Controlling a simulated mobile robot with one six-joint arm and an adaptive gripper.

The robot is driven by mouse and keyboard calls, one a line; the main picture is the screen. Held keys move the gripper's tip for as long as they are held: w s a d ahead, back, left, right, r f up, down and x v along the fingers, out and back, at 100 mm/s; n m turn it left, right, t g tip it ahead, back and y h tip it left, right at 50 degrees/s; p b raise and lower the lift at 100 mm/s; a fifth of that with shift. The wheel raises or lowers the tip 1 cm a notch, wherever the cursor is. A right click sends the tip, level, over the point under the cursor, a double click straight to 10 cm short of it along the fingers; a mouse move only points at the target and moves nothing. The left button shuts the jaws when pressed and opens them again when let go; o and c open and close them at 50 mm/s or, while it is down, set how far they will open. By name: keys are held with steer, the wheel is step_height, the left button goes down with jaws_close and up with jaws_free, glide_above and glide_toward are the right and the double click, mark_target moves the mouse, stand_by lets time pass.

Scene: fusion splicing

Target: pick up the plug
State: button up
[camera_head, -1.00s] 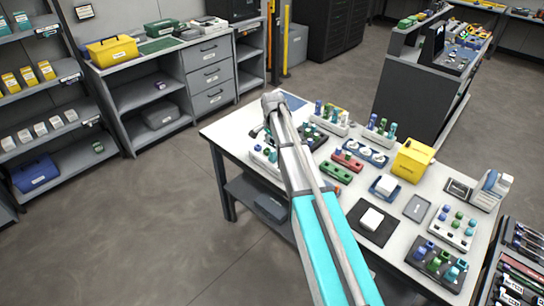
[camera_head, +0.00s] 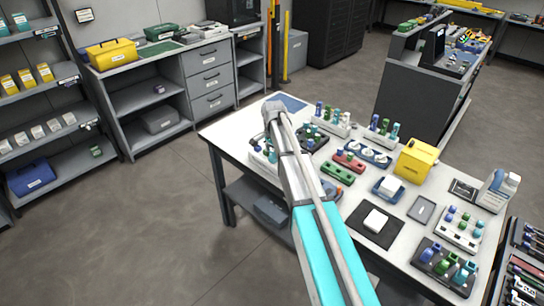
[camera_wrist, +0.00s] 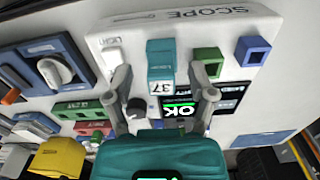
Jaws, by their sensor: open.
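In the wrist view a teal plug (camera_wrist: 161,62) marked 37 stands at a white block (camera_wrist: 118,42) labelled SCOPE, which appears upside down. My gripper (camera_wrist: 160,76) is open, with one grey finger on each side of the teal plug. I cannot tell if the fingers touch it. A green plug (camera_wrist: 208,62) and a blue plug (camera_wrist: 251,50) sit to the right on the same block. The right finger is close to the green one. In the head view my arm reaches over the table's far left part and hides the gripper.
The white table (camera_head: 226,136) is crowded. A yellow box (camera_head: 416,159), a red holder (camera_head: 349,161), a green holder (camera_head: 338,174) and a dark mat (camera_head: 376,237) lie right of my arm. In the wrist view a small screen (camera_wrist: 178,110) reads OK beside the plug. Floor is clear at left.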

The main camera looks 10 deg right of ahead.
steer(key=shift+c, duration=0.2)
jaws_close()
stand_by(0.3)
steer(key=shift+r, duration=0.15)
step_height(320, 180, up, 2)
steer(key=p, duration=0.2)
steer(key=shift+r+p, duration=0.1)
steer(key=shift+p, duration=0.2)
steer(key=s+d+r+p, duration=0.1)
steer(key=s+r+p, duration=0.9)
steer(key=s, duration=0.4)
steer(key=shift+r, duration=0.25)
